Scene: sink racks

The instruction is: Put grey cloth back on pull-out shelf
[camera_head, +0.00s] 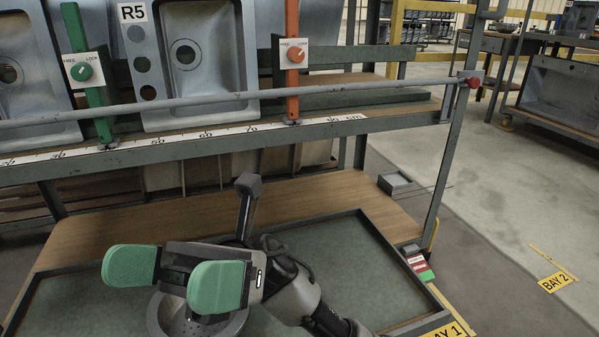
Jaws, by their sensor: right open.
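My right gripper (174,279) has two green finger pads set wide apart, with nothing visible between them. It is over the left part of the pull-out shelf (345,255), which has a grey-green surface and a raised dark rim. A round grey metal bowl-like part with small holes (236,322) shows below the gripper, partly hidden by it. I cannot clearly make out a grey cloth; the gripper and my arm hide part of the shelf. My left gripper is not in view.
A rack above holds grey sinks (205,113), with a green slider (104,132), an orange slider (292,100) and a long rail (350,90) in front. A wooden board (130,232) lies behind the shelf. A small grey box (396,184) is near the rack post.

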